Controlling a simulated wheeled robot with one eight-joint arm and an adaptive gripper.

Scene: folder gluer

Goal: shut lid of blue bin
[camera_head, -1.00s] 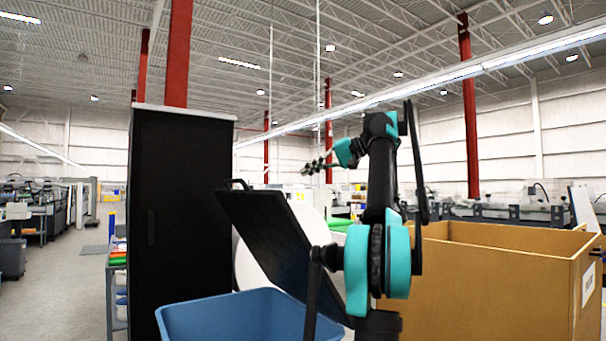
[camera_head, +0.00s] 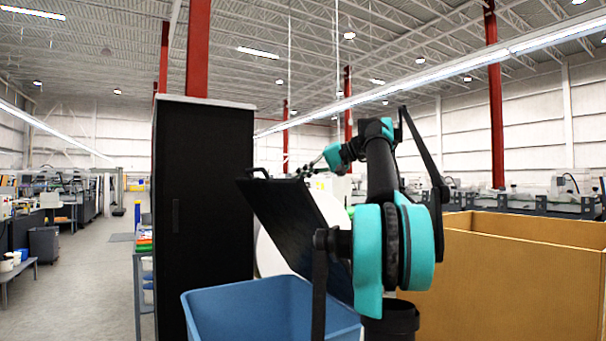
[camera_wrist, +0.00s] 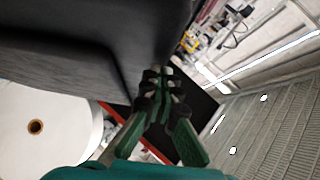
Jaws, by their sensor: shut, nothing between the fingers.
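The blue bin (camera_head: 235,309) stands low in the middle of the head view. Its black lid (camera_head: 295,228) is open, tilted up and leaning to the left, with a small handle (camera_head: 258,173) at its upper edge. My gripper (camera_head: 306,171) is small in the head view, by the lid's upper right corner; I cannot tell whether it touches. In the wrist view my gripper (camera_wrist: 160,78) has its fingers together and empty, close beside a large dark surface (camera_wrist: 75,50) that looks like the lid. My arm hides part of the lid and the bin's right side.
A tall black cabinet (camera_head: 204,220) stands just left of the lid. A large brown box (camera_head: 520,285) is at the right, beside my arm. A big white roll (camera_wrist: 50,130) is behind the lid. Open floor (camera_head: 85,285) lies at the far left.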

